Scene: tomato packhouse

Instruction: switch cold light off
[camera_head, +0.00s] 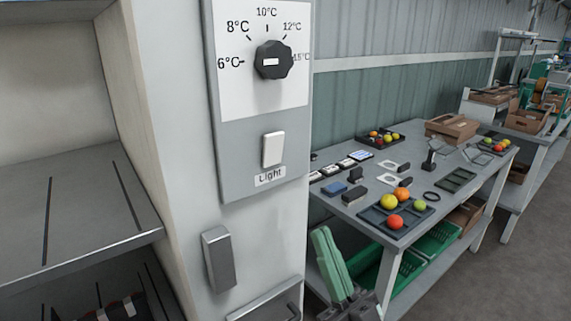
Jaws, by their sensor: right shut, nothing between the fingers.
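The light switch (273,149) is a white rocker on a grey panel (236,160), above a label reading "Light". I cannot tell from its tilt whether it is on or off. My right gripper (323,236), with green fingers, is below and to the right of the switch, apart from it. It points up, and its fingers are shut with nothing between them. My left gripper is not in view.
A black temperature dial (273,60) sits above the switch. A grey handle (219,259) juts out below the panel. Metal shelves (70,210) are at left. A grey table (440,155) with tomato trays stands at right, behind my gripper.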

